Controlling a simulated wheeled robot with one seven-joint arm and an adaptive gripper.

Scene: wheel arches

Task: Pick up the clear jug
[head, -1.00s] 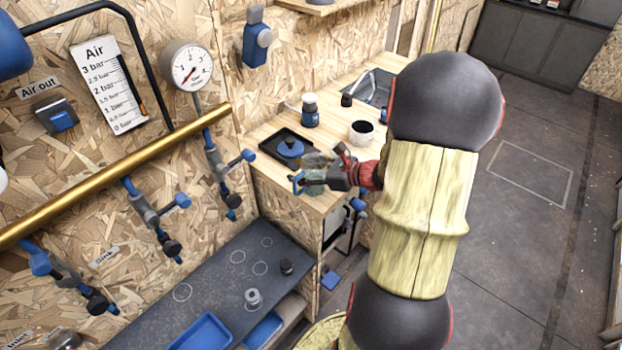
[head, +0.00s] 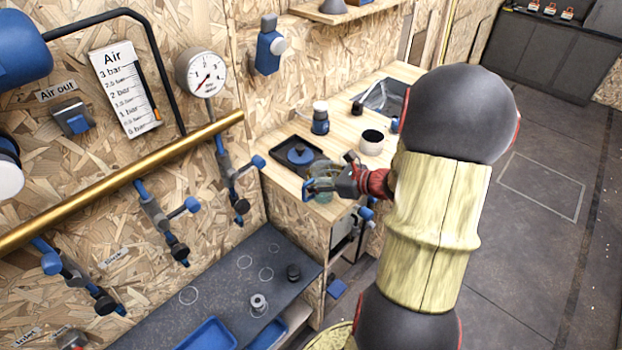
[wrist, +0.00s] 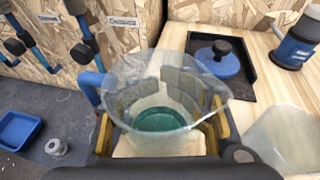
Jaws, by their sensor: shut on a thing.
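The clear jug (wrist: 150,85) is upright in the middle of the wrist view, see-through, with a pouring lip at right, a blue handle at left and a green tint low inside. My gripper (wrist: 160,122) is shut around its sides, with yellow-edged fingers on the left and right. In the head view the jug (head: 323,170) is at the near corner of the wooden worktop (head: 345,110), partly hidden by my gripper (head: 330,184). I cannot tell whether its base touches the worktop.
A black tray with a blue-lidded item (head: 299,155) lies behind the jug. A white pot (head: 371,142) and a blue bottle (head: 320,118) stand farther back. A pale translucent vessel (wrist: 285,138) is close at right. A lower dark bench (head: 215,290) holds blue trays.

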